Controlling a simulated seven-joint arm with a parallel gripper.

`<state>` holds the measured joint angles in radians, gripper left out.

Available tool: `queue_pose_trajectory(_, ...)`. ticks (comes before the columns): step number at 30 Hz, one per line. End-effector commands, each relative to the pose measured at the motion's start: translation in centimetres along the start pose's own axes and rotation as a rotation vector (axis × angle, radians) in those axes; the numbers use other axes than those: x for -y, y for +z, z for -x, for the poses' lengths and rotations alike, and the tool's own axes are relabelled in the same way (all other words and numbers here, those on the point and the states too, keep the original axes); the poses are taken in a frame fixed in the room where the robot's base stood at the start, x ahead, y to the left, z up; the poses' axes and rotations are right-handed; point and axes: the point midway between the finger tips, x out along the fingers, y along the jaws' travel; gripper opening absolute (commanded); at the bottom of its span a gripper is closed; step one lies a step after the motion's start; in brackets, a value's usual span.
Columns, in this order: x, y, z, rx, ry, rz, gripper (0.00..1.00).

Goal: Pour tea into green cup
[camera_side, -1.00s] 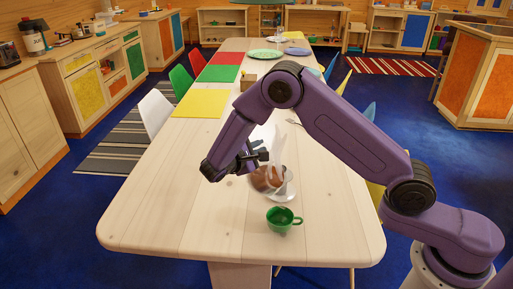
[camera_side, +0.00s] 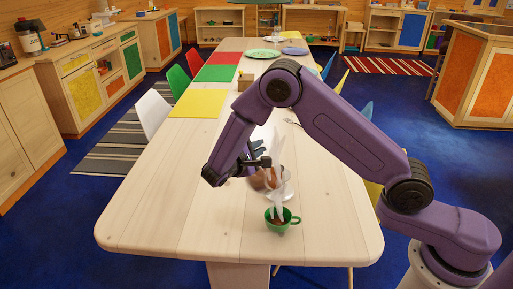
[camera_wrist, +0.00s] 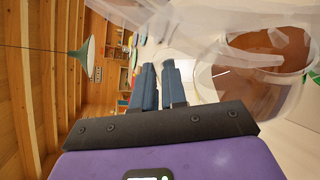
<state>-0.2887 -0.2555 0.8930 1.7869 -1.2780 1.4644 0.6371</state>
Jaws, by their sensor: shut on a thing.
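A clear glass teapot (camera_side: 258,182) with brown tea in it hangs tilted above the table. It also shows large at the right of the wrist view (camera_wrist: 268,62). My gripper (camera_side: 260,160) is shut on the teapot; the exact place of its hold is hard to see. Its two fingers (camera_wrist: 158,85) show in the wrist view. The green cup (camera_side: 282,227) stands upright on the table, just below and in front of the teapot. A pale, translucent shape reaches down from the teapot to the cup's mouth, and brown shows inside the cup.
A pale plate (camera_side: 290,188) lies on the wooden table (camera_side: 180,215) behind the cup. Yellow (camera_side: 199,103), red (camera_side: 215,73) and green (camera_side: 226,58) mats lie farther back on the left. The near left of the table is clear.

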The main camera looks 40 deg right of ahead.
Motion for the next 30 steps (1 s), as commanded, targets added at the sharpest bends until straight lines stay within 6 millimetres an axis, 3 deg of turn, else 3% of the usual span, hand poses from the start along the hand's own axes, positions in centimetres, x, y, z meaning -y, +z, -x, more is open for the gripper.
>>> queue_pose_trajectory(23, 0.18, 0.74, 0.31, -0.002, 0.035, -0.078, 0.0)
queue_pose_trajectory(30, -0.17, 0.09, -0.05, 0.003, -0.017, -0.025, 0.0)
